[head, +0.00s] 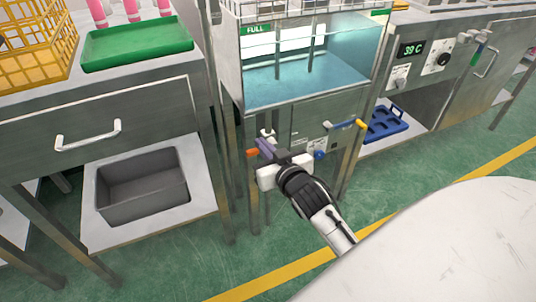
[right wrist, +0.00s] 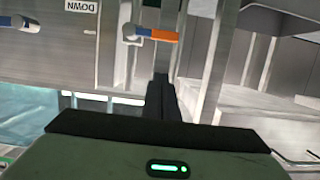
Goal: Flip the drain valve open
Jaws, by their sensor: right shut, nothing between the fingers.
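A valve lever with an orange end (head: 252,152) sits low on the front of the water tank's stand, at the left. In the right wrist view the same lever (right wrist: 163,36) lies level, with an orange end and a small blue part beside a metal fitting. My right gripper (head: 267,146) is shut and empty, right beside this lever in the head view. Part of the valve body is hidden behind the gripper in the head view. My left gripper is not in view.
The tank (head: 300,88) holds blue water under a "FULL" label. A blue and yellow handle (head: 345,125) and a blue knob (head: 320,155) are right of my gripper. A grey bin (head: 145,185) stands on the left shelf. A blue tray (head: 385,122) lies at right.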

